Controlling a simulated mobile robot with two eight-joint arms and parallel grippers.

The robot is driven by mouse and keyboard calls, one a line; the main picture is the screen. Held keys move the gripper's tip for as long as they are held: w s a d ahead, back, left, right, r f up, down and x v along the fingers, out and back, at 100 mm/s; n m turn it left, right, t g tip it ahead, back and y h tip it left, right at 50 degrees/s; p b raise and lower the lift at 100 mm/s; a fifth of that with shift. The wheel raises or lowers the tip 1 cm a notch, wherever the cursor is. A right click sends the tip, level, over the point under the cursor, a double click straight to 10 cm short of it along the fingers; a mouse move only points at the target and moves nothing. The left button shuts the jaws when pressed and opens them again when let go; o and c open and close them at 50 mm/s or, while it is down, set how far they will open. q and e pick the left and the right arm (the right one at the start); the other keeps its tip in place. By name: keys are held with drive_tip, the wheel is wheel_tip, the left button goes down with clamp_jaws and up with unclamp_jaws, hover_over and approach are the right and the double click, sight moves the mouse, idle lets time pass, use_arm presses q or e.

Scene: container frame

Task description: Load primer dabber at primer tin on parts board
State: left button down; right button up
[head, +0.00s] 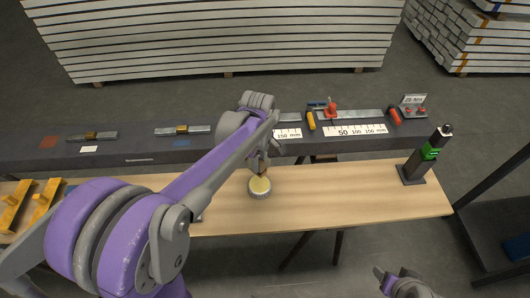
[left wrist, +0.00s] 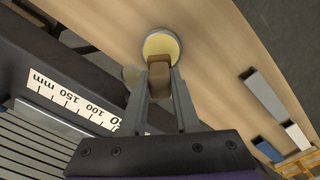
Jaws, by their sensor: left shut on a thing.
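The primer tin (head: 260,193) is a round metal tin with pale yellow contents, on the light wooden board (head: 330,200). It also shows in the left wrist view (left wrist: 148,46). My left gripper (head: 263,166) is over the tin, shut on the brown handle of the dabber (left wrist: 160,82). The dabber's lower end lies over or in the yellow contents; I cannot tell whether it touches them. My right gripper (head: 388,283) is at the bottom edge of the head view, away from the board, and its jaws are unclear.
A black and green tool (head: 425,158) stands at the board's right end. Behind runs a dark beam (head: 225,150) with rulers, clamps and metal strips. The board's right half is mostly clear.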

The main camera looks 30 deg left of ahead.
sight(259, 174)
use_arm(q)
drive_tip(key=shift+s+f+b, duration=0.3)
drive_tip(key=shift+f+b, duration=0.2)
drive_tip(key=shift+f, duration=0.4)
drive_tip(key=shift+w+f+b, duration=0.1)
drive_tip(key=shift+f+b, duration=1.1)
drive_tip(key=shift+f, duration=0.8)
use_arm(e)
drive_tip(key=f, duration=0.1)
drive_tip(key=s+f, duration=0.1)
drive_tip(key=f, duration=0.2)
drive_tip(key=shift+s+f, duration=0.15)
drive_tip(key=shift+s, duration=0.15)
use_arm(q)
drive_tip(key=shift+f+b, duration=0.4)
drive_tip(key=shift+f, duration=0.2)
use_arm(e)
drive_tip(key=shift+s+f, duration=0.1)
drive_tip(key=shift+f, duration=0.35)
use_arm(q)
drive_tip(key=shift+r+p, duration=2.15)
drive_tip(key=shift+r, duration=1.45)
use_arm(e)
drive_tip(key=r, duration=0.1)
drive_tip(key=w+r, duration=0.1)
drive_tip(key=r, duration=0.3)
drive_tip(key=shift+w, duration=0.25)
